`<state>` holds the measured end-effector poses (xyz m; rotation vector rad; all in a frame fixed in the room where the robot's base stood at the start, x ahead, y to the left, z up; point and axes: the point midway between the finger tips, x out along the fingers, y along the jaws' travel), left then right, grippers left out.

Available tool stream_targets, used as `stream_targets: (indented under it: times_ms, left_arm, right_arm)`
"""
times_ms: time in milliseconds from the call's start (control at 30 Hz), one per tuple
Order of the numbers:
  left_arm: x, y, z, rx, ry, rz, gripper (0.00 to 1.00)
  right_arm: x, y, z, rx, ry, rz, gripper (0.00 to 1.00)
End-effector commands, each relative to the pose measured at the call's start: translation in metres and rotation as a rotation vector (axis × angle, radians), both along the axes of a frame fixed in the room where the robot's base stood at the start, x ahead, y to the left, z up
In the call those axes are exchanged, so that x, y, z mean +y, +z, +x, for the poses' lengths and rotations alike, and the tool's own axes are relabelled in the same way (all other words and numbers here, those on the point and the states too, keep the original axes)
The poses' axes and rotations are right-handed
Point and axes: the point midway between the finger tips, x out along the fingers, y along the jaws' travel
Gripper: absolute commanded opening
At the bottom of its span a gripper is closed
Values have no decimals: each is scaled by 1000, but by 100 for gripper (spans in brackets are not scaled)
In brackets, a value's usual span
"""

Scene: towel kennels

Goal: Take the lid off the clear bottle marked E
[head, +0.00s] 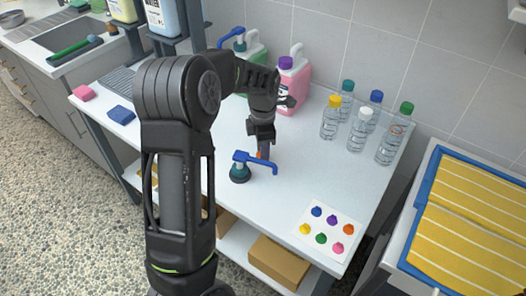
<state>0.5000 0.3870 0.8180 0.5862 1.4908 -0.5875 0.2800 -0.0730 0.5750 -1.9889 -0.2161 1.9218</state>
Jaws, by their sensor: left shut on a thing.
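Several clear bottles with coloured lids stand at the back right of the white table: a yellow-lidded bottle (330,124), a teal-lidded one (346,103), a blue-lidded one (372,112), a white-lidded one (358,137) and a green-lidded one (388,149). Their lids are on. I cannot read an E on any bottle. My left gripper (265,150) points down near the middle of the table, left of the bottles and apart from them. It is shut on a small orange thing (261,155), mostly hidden behind a blue pump top's spout. My right gripper is not in view.
The blue pump top (240,167) stands on the table, right by my left gripper. A pink jug (290,80) and a green jug (252,62) stand behind. A card with coloured dots (327,232) lies front right. Yellow striped towels (480,230) lie right.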

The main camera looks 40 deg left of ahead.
Motion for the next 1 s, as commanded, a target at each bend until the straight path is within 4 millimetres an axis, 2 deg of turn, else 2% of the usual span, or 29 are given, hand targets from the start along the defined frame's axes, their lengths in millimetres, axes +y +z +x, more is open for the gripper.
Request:
stream_targets:
  times_ms: [433, 467, 500, 700, 1000]
  left_arm:
    - [0, -9, 0, -1, 0, 1, 0]
    - [0, -8, 0, -1, 0, 0, 34]
    - [0, -8, 0, -1, 0, 0, 37]
    - [0, -7, 0, -1, 0, 1, 53]
    - [0, -6, 0, -1, 0, 0, 54]
  right_arm:
    - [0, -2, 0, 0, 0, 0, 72]
    - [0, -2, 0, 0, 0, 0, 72]
    - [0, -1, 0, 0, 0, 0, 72]
    - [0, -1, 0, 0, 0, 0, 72]
    - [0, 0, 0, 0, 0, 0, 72]
